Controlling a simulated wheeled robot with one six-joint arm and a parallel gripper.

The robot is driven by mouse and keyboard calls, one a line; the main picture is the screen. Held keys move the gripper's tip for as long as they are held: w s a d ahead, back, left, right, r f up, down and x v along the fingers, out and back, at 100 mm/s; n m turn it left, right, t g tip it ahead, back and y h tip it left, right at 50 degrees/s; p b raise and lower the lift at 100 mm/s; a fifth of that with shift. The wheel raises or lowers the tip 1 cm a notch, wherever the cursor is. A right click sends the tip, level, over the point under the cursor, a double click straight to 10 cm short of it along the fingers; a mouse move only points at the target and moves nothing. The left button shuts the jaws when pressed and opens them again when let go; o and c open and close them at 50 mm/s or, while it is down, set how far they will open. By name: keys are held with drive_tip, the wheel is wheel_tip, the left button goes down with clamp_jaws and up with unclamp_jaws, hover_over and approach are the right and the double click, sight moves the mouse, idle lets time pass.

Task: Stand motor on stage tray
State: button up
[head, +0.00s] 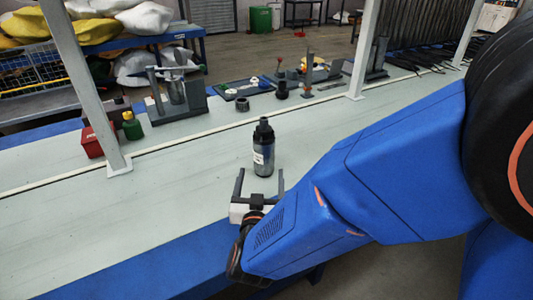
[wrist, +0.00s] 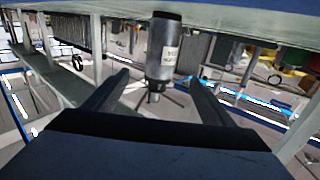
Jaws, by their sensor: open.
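The motor (head: 263,155), a dark upright cylinder with a white label and a narrower black top, stands on the pale bench near its front. In the wrist view the motor (wrist: 160,50) appears upside down, beyond and between the fingers. My gripper (head: 260,174) is open, with its two fingers pointing toward the motor from the front edge side. In the wrist view the gripper (wrist: 154,78) is empty and I see no contact with the motor. A flat dark tray (head: 233,94) with small parts lies at the back; I cannot tell whether it is the stage tray.
A grey fixture (head: 188,105) holding a cylinder, a green bottle (head: 132,126) and a red box (head: 92,142) stand back left. A dark ring (head: 242,104) and several small parts stand at the back. White posts (head: 92,90) rise from the bench. The bench around the motor is clear.

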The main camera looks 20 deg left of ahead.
sight(264, 147)
drive_tip(key=x, duration=1.4)
drive_tip(key=shift+w, duration=0.2)
drive_tip(key=c, duration=2)
drive_tip(key=shift+r, duration=0.1)
clamp_jaws()
